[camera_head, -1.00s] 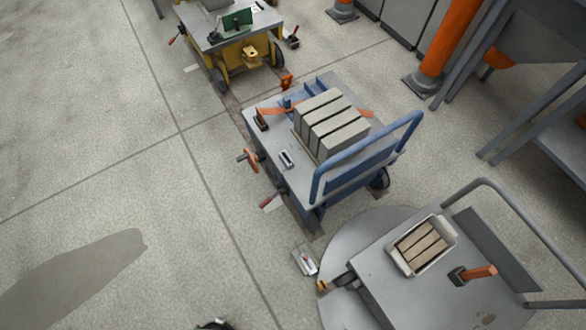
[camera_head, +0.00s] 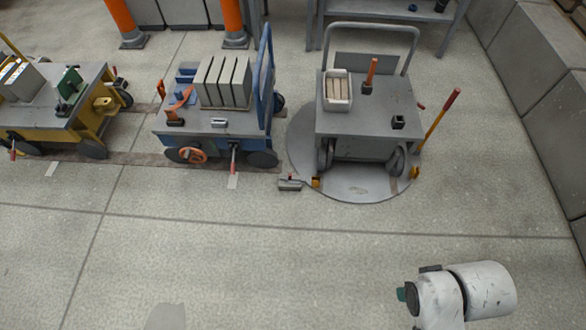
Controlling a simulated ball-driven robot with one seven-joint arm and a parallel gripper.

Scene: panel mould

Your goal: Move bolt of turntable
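The turntable (camera_head: 357,190) is a round grey plate set in the floor, right of centre, with a grey cart standing on it. A part of my white arm (camera_head: 465,296) shows at the lower right, far from the turntable. My gripper's fingers are not seen.
The grey cart (camera_head: 400,146) carries a box of bars (camera_head: 338,104). A red-handled lever (camera_head: 437,122) leans at the turntable's right. A blue cart (camera_head: 205,123) with grey slabs and a yellow cart (camera_head: 50,131) stand left. Grey blocks line the right. The floor in front is clear.

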